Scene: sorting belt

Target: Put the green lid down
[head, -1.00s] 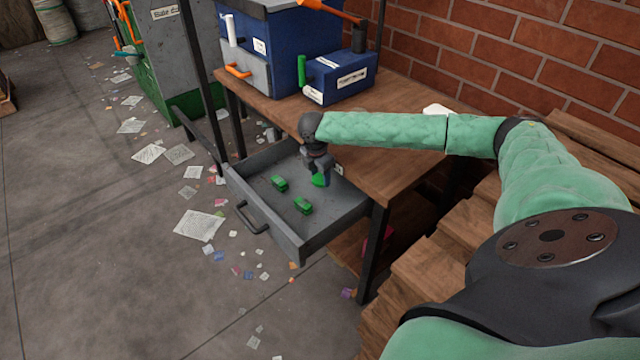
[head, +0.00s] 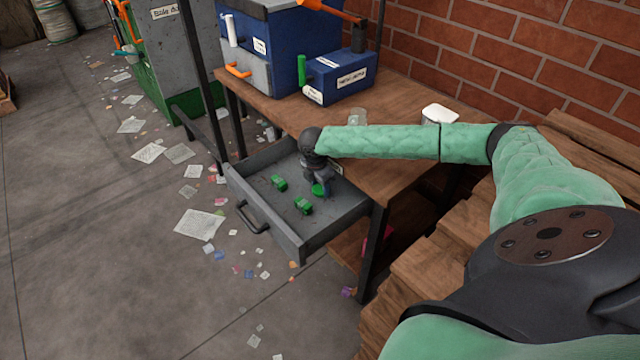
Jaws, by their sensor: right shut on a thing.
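The green lid (head: 319,190) is small and round and shows just under my right gripper (head: 320,184), over the right part of the open grey drawer (head: 290,231). The right gripper is shut on the lid, low inside the drawer; I cannot tell whether the lid touches the drawer floor. My left gripper is not in view.
The wooden table (head: 400,175) stands above the drawer, bearing a clear glass (head: 357,117), a white dish (head: 439,113) and blue boxes (head: 340,78). A brick wall (head: 500,55) is behind. Paper scraps (head: 198,224) litter the floor.

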